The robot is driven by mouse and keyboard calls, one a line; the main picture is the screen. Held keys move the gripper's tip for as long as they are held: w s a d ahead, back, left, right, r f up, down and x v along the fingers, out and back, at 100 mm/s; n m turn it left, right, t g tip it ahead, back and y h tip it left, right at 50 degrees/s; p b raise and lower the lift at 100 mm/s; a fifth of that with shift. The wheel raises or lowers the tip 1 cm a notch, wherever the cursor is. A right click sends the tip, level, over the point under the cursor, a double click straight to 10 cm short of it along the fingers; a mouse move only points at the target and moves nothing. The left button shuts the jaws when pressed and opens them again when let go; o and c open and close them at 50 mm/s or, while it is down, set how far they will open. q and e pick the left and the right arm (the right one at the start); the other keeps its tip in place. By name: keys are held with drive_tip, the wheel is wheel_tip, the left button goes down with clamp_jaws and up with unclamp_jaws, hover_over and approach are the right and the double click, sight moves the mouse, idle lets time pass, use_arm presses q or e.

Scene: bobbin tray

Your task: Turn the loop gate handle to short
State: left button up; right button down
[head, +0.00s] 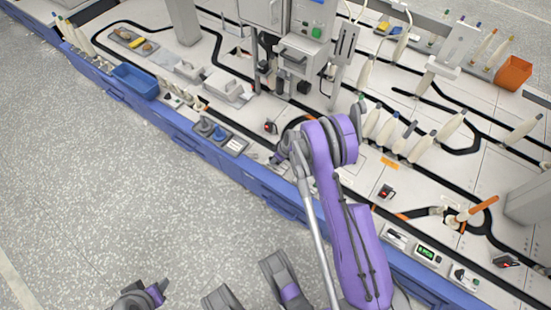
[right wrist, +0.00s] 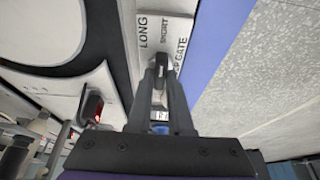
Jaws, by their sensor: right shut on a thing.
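In the right wrist view, a pale panel (right wrist: 180,27) carries the words LONG and SHORT and a partly covered word ending in GATE. My right gripper (right wrist: 161,78) is shut on the small loop gate handle (right wrist: 161,62) at this panel, just below the lettering. The fingers cover most of the handle, so its exact angle is hard to tell. In the head view, my right arm reaches to the bench's front edge, and the right gripper (head: 280,159) is small and partly hidden there; the handle cannot be made out. My left gripper is not clearly seen.
A black device with a red light (right wrist: 92,107) stands beside the panel; it also shows in the head view (head: 270,127). A panel with grey-blue knobs (head: 208,128) lies farther left along the edge. Several pale bobbins (head: 385,130) stand behind my arm. The floor in front is clear.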

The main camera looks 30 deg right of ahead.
drive_tip(key=c, duration=0.8)
unclamp_jaws()
drive_tip(key=p+v, duration=0.2)
drive_tip(key=v, duration=0.8)
drive_tip(key=shift+s+d+r+p, duration=0.1)
drive_tip(key=shift+s+r+p, duration=0.15)
drive_tip(key=shift+r+p, duration=0.15)
